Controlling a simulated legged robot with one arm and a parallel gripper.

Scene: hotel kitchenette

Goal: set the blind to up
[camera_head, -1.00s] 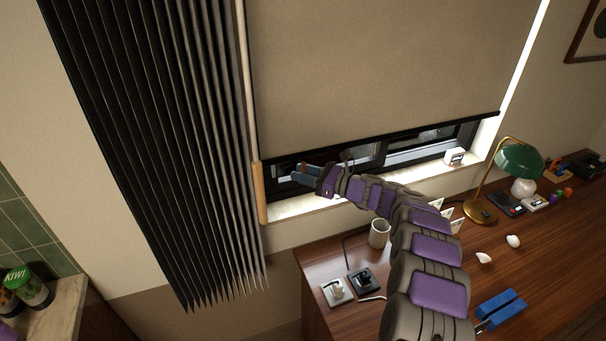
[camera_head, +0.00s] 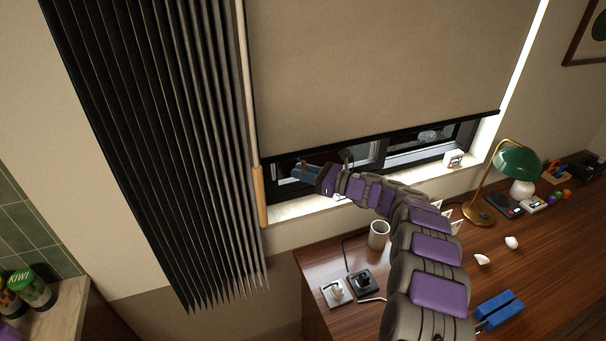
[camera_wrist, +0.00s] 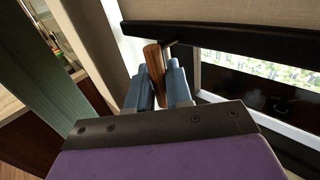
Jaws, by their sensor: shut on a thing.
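The beige roller blind (camera_head: 380,70) hangs far down the window, its dark bottom bar (camera_head: 400,130) a little above the sill. A strip of window shows beneath it. My gripper (camera_head: 298,172) is at the left end of this gap, just under the bar. In the wrist view my blue-grey fingers (camera_wrist: 158,85) are shut on a wooden pull (camera_wrist: 154,65). The pull stands slightly tilted beside the dark bar (camera_wrist: 240,38). Its lower end is hidden by the fingers and wrist. A wand with a wooden handle (camera_head: 260,196) hangs left of my gripper in the head view.
Dark vertical slats (camera_head: 160,150) hang at the left. On the desk (camera_head: 420,260) below are a mug (camera_head: 379,235), a green lamp (camera_head: 519,160), switches and small items. My arm reaches over the desk. A white block (camera_head: 454,158) stands on the sill.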

